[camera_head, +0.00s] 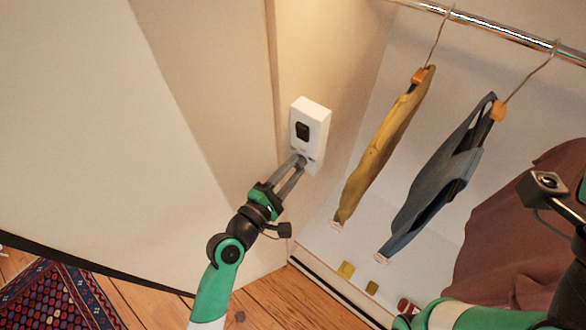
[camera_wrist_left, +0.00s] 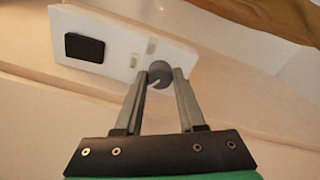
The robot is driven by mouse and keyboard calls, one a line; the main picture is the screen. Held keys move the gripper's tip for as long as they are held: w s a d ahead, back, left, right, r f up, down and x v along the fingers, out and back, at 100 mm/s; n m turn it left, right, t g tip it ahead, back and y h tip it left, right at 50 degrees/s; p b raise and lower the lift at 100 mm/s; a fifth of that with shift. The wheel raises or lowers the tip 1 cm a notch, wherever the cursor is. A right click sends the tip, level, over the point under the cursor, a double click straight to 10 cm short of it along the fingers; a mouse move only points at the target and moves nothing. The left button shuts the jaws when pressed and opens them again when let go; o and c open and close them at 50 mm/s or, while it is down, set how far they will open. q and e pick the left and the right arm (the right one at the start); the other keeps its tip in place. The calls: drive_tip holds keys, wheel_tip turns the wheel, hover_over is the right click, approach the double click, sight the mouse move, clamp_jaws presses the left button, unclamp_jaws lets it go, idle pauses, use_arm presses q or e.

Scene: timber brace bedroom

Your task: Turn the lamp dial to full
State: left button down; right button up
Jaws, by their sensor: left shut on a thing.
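The lamp dial (camera_wrist_left: 160,73) is a small dark grey round knob with a pale mark on its face. It sits at the lower end of a white wall plate (camera_head: 311,122), which also carries a black square (camera_head: 302,130). The plate shows in the left wrist view too (camera_wrist_left: 118,50). My left gripper (camera_head: 297,161) reaches up to the plate's lower end and is shut on the dial, one finger on each side. In the head view the fingertips mostly hide the dial. Part of my right arm shows at the lower right; its fingers are not visible.
A mustard garment (camera_head: 385,150) and a blue-grey garment (camera_head: 440,180) hang from a metal rail (camera_head: 490,27) right of the plate. A brown cloth (camera_head: 520,240) is at the far right. A patterned rug (camera_head: 55,300) lies on the wooden floor, lower left.

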use_arm(q)
drive_tip(key=m+b, duration=0.3)
drive_tip(key=m, duration=0.1)
drive_tip(key=shift+f, duration=0.15)
drive_tip(key=shift+m+b, duration=0.75)
drive_tip(key=shift+m, duration=0.45)
drive_tip(key=c, duration=0.8)
unclamp_jaws()
drive_tip(key=shift+a, duration=0.1)
drive_tip(key=v, duration=1.1)
drive_tip(key=shift+s+a, duration=0.15)
drive_tip(key=shift+s, duration=0.1)
